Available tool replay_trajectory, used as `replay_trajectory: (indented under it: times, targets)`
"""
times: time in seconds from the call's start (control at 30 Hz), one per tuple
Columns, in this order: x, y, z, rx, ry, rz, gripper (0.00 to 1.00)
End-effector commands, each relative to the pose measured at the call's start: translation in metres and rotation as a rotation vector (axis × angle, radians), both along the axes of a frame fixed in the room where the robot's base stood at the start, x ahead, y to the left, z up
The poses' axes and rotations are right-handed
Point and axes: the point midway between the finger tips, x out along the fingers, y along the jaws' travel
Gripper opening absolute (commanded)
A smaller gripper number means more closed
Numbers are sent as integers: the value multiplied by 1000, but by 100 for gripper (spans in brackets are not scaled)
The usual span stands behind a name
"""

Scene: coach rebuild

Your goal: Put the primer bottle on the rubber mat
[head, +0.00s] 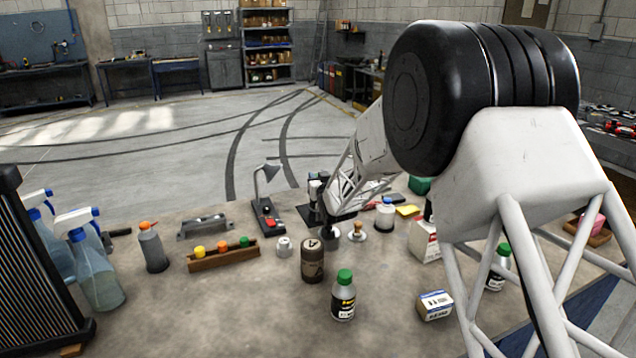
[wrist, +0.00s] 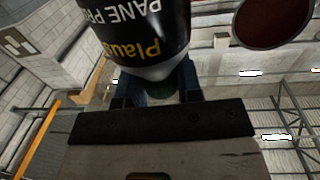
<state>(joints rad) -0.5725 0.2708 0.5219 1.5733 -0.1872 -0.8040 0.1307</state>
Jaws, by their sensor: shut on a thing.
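My gripper (wrist: 155,95) is shut on the primer bottle (wrist: 140,32), a grey-white bottle with a black label and yellow and white lettering. In the head view my gripper is beyond the middle of the bench, and I cannot clearly make out the held bottle there. A flat dark patch that looks like the rubber mat (head: 306,215) lies beside my gripper, partly hidden. I cannot tell whether the bottle touches it.
A similar green-capped bottle (head: 343,297) and a brown jar (head: 312,260) stand in front. Another green-capped bottle (head: 499,268) and a small box (head: 434,305) are at right. Spray bottles (head: 96,265) and a wooden rack (head: 222,256) are at left.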

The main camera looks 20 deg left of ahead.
Motion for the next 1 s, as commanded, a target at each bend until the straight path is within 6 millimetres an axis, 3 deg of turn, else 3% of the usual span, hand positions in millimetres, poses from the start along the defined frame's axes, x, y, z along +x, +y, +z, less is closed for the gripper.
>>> replay_trajectory:
  times: [0.13, 0.57, 0.6, 0.73, 1.0]
  targets:
    - [0, 0, -11, 1, -1, 0, 0]
    - [0, 0, -14, 1, -1, 0, 0]
    - [0, 0, -15, 0, 0, 0, 36]
    - [0, 0, -15, 0, 0, 0, 56]
    - [0, 0, -15, 0, 0, 0, 58]
